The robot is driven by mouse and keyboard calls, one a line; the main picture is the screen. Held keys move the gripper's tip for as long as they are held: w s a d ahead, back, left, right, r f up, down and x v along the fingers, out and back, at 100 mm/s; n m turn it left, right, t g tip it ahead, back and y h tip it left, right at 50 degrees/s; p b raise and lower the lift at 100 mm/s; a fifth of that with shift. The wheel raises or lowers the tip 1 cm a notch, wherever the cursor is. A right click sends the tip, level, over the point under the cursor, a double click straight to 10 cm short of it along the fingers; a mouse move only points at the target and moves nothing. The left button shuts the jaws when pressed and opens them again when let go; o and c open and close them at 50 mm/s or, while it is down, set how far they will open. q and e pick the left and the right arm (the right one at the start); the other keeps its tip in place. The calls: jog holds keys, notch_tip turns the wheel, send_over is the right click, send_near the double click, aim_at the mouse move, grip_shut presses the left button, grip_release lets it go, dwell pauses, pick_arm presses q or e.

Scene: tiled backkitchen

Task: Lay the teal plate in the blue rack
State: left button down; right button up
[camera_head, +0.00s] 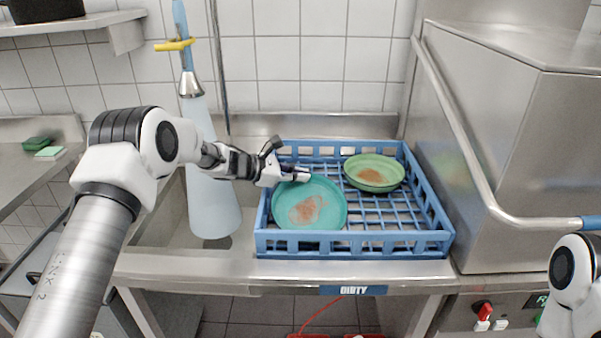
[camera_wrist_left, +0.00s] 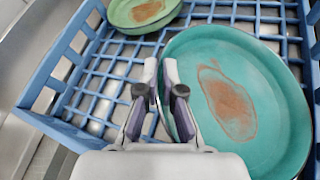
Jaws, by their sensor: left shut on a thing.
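The teal plate (camera_head: 322,209) has a reddish-brown smear and is inside the blue rack (camera_head: 350,245), at its left side. My left gripper (camera_head: 300,176) is shut on the plate's rim at the back left. The left wrist view shows the fingers (camera_wrist_left: 162,88) at the edge of the teal plate (camera_wrist_left: 270,95). The plate looks close to flat, but I cannot tell whether it fully touches the rack's grid floor. My right gripper is out of view; only part of my right arm shows at the lower right.
A green plate (camera_head: 374,172) with a brown smear lies in the rack's back right part. A tall pale blue sprayer column (camera_head: 212,200) stands left of the rack. A steel dishwasher (camera_head: 510,140) with a curved handle stands at right. A green sponge (camera_head: 49,151) lies at far left.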

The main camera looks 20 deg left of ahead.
pick_arm(q)
jog(key=shift+s+r, duration=0.15)
jog(key=shift+r, duration=0.05)
jog(key=shift+f+b, duration=0.2)
jog(key=shift+b, duration=0.15)
jog(key=c, duration=1.3)
grip_release()
jog(key=shift+r, duration=0.1)
jog(key=shift+r+p, duration=0.25)
jog(key=shift+p, duration=0.15)
jog(key=shift+s+a, duration=0.2)
jog(key=shift+a, duration=0.15)
jog(key=b+v, duration=0.2)
jog(key=v, duration=0.9)
jog(key=shift+s, duration=0.15)
